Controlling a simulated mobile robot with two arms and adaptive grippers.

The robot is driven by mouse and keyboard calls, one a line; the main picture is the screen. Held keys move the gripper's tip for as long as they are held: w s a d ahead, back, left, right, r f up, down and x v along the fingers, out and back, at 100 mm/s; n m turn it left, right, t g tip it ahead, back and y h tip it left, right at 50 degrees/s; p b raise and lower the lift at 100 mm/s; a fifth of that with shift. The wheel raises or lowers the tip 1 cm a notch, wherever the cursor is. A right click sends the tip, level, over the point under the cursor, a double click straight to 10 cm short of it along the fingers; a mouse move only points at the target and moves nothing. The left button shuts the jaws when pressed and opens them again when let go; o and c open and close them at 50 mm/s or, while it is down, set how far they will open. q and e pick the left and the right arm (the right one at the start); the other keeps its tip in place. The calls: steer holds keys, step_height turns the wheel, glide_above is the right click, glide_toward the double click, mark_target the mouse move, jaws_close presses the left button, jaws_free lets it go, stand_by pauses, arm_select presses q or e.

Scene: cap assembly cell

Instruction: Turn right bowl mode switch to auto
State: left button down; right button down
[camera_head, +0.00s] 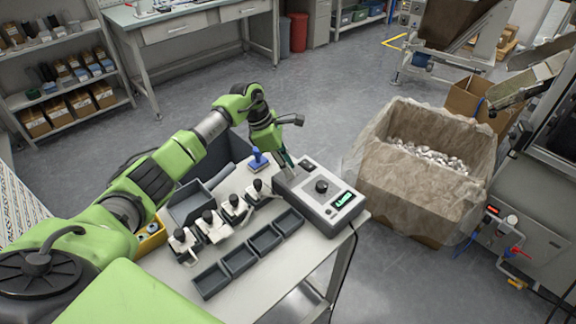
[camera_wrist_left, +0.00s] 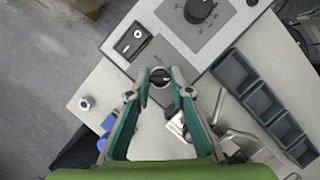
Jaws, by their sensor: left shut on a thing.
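A grey control box (camera_head: 312,208) stands on the right end of the work table, with a large black dial (camera_head: 321,186) and a green lit display (camera_head: 343,199) on top. My left gripper (camera_head: 284,160) reaches down at the box's far left corner. In the left wrist view, its green fingers (camera_wrist_left: 160,71) are shut on a small black rotary switch (camera_wrist_left: 160,77) on the box's panel. The switch's label and setting are too small to read. My right gripper is not in view.
Small dark trays (camera_head: 239,259) and several white-and-black tools (camera_head: 213,226) lie on the table (camera_head: 283,288) left of the box. A blue stamp-like object (camera_head: 258,160) stands close to my left gripper. A lined carton of parts (camera_head: 412,195) stands on the floor to the right.

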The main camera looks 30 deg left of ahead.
arm_select(q)
steer(key=n+t+y, duration=0.1)
steer(key=n, duration=0.3)
steer(key=shift+s+p, duration=0.15)
steer(key=shift+p, duration=0.2)
steer(key=n+t, duration=0.1)
steer(key=n, duration=0.2)
steer(key=shift+d+y, duration=0.1)
steer(key=shift+y, duration=0.3)
steer(key=shift+d+n+y, duration=0.1)
steer(key=shift+n+y, duration=0.2)
steer(key=shift+n, duration=0.7)
steer(key=n+y+b, duration=0.1)
steer(key=n, duration=0.2)
steer(key=shift+d+n+t+b, duration=0.1)
steer(key=shift+n+t+b, duration=0.2)
steer(key=n+y+b, duration=0.2)
steer(key=n, duration=0.2)
steer(key=shift+d+n, duration=0.1)
steer(key=shift+n, duration=0.3)
steer(key=shift+b, duration=0.3)
steer(key=c, duration=1.8)
jaws_free()
